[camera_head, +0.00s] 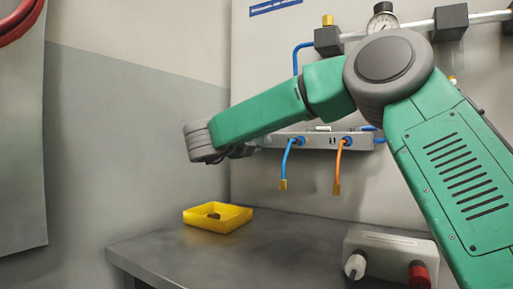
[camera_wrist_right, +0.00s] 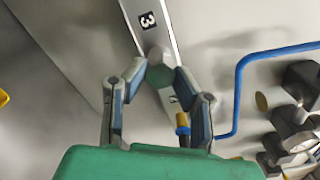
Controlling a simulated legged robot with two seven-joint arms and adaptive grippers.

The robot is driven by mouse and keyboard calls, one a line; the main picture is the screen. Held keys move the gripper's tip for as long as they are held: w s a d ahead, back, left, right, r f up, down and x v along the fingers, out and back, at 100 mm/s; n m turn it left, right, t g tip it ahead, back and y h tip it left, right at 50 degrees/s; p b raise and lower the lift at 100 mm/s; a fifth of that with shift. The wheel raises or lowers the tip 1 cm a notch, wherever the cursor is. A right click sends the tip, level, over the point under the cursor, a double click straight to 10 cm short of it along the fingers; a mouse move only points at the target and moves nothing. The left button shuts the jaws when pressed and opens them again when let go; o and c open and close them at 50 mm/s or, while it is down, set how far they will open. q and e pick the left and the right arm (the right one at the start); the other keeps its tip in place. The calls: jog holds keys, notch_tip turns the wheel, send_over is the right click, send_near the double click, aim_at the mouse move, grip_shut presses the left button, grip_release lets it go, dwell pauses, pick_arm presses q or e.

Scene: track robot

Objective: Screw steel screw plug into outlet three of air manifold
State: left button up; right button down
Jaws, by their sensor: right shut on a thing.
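The air manifold (camera_head: 322,142) is a grey bar on the back wall; it also shows in the right wrist view (camera_wrist_right: 150,37) with a label "3" near my fingers. My right gripper (camera_head: 240,152) is at the manifold's left end. The outlet is hidden behind the plug, and I cannot tell how deep the plug sits. My left gripper is not in view.
A yellow tray (camera_head: 232,222) with a small dark item in it stands on the grey bench (camera_head: 285,240). A blue hose (camera_head: 286,160) and an orange hose (camera_head: 338,165) hang from the manifold. A control box (camera_head: 390,248) with knobs stands at front right. The bench middle is clear.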

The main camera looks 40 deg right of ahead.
dwell(0.3)
jog(key=m+b, duration=0.2)
jog(key=a+m+b, duration=0.1)
jog(key=m+b, duration=0.1)
jog(key=m, duration=0.1)
jog(key=m+b, duration=0.1)
jog(key=m, duration=0.1)
jog(key=shift+a+r+m+b, duration=0.3)
jog(key=shift+r+m+b, duration=0.05)
jog(key=shift+m+b, duration=0.05)
jog(key=c, duration=2.1)
grip_release()
jog(key=shift+m, duration=0.4)
jog(key=o, duration=0.3)
jog(key=shift+d+f, duration=0.1)
jog(key=shift+d, duration=0.1)
jog(key=shift+f, duration=0.1)
